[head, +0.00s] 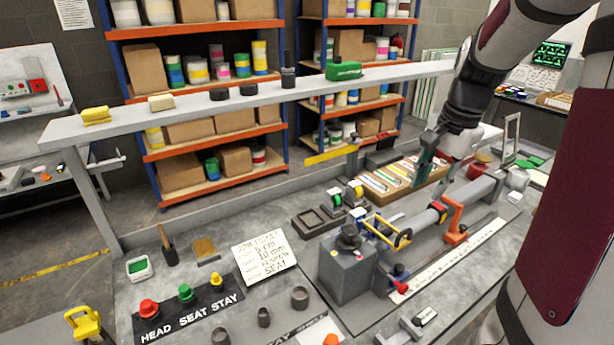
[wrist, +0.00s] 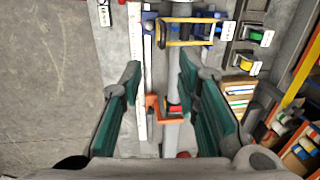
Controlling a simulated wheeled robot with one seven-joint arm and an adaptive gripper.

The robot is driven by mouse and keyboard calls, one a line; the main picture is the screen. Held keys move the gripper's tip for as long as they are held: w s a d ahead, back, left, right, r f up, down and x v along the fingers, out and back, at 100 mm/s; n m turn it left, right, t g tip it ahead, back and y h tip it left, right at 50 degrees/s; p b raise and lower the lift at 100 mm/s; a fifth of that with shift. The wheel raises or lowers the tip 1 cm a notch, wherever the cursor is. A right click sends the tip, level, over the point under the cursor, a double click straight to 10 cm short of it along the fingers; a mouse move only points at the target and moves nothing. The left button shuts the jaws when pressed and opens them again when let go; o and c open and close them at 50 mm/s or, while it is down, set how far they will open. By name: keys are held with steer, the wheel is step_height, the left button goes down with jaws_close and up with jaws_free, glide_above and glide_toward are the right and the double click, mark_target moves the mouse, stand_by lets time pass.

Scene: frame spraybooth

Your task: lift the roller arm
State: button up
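A grey bench fixture (head: 350,270) carries a long grey tube running to the right. An orange bent arm (head: 455,220) stands beside the tube, and it also shows in the wrist view (wrist: 165,123). It looks like the roller arm, but no label confirms this. A yellow-framed part (head: 385,232) lies across the tube closer to the grey block, and it shows at the top of the wrist view (wrist: 188,31). My gripper (head: 428,165) is above the tube, apart from the orange arm. In the wrist view its green fingers (wrist: 160,74) are wide apart with nothing held between them.
A long white ruler strip (head: 450,262) lies along the tube's near side. A wooden tray (head: 400,185) of sticks is behind the tube. A raised shelf (head: 300,88) spans the bench's back. Red, green and yellow knobs (head: 185,292) and a written card (head: 265,257) are left.

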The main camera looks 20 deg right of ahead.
steer(key=p, duration=0.1)
glide_toward(406, 231)
steer(key=f, duration=0.2)
steer(key=w+f, duration=0.1)
steer(key=f, duration=0.5)
steer(key=shift+w, duration=0.2)
jaws_close()
